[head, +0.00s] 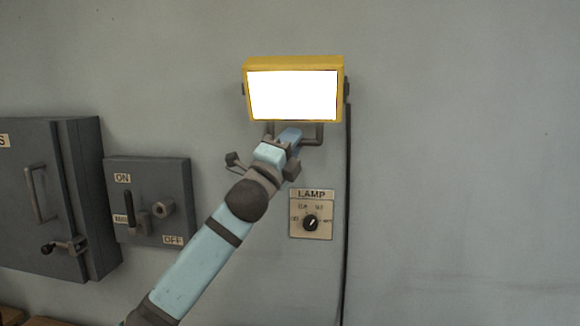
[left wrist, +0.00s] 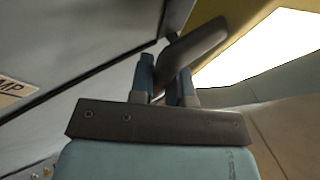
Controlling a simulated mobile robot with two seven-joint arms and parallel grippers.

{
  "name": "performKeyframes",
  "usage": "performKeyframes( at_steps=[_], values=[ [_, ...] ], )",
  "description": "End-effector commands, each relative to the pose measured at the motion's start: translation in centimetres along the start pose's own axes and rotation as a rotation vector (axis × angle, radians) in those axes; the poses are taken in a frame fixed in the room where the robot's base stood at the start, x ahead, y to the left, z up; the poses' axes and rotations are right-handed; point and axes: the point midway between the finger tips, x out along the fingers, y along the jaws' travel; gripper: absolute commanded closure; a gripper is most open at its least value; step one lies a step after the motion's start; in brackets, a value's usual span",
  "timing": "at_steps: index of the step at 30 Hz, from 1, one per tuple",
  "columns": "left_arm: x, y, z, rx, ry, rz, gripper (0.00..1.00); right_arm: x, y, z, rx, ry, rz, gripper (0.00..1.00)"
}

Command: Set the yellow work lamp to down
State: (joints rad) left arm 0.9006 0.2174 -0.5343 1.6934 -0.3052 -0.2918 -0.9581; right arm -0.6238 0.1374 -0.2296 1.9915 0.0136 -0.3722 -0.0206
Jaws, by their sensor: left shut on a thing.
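The yellow work lamp (head: 294,63) is on the wall in the upper middle of the head view. Its lit white face points out toward me, and the top of its housing shows. A dark grey handle (head: 320,134) hangs below the housing. My left gripper (head: 288,137) reaches up from below and is shut on this handle. In the left wrist view, the blue fingers of my left gripper (left wrist: 166,80) stand on both sides of the dark handle bar (left wrist: 197,42). The lit face (left wrist: 265,50) shows beyond it. My right gripper is not in view.
A LAMP panel with a rotary knob (head: 311,222) is on the wall below the lamp. A black cable (head: 347,215) runs down beside it. A switch box (head: 150,200) and a larger grey cabinet (head: 85,200) project at left. The wall at right is clear.

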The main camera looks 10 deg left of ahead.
Motion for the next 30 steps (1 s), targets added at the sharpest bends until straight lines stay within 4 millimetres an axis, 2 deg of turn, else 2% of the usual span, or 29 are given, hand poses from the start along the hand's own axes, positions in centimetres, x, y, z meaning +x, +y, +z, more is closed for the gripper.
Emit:
performKeyframes(
  at_steps=[1,4,15,30],
  values=[
    [-0.1,1.0,-0.1,0.011,-0.001,-0.034,1.0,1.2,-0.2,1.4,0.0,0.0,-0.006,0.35],
    [0.7,1.0,0.2,0.037,-0.001,-0.096,1.0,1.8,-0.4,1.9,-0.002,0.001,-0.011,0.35],
    [2.7,1.3,1.1,0.035,-0.001,-0.085,1.0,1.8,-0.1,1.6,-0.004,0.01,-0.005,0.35],
    [3.0,1.4,1.3,0.035,-0.001,-0.085,1.0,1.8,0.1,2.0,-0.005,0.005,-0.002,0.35]
  ],
)
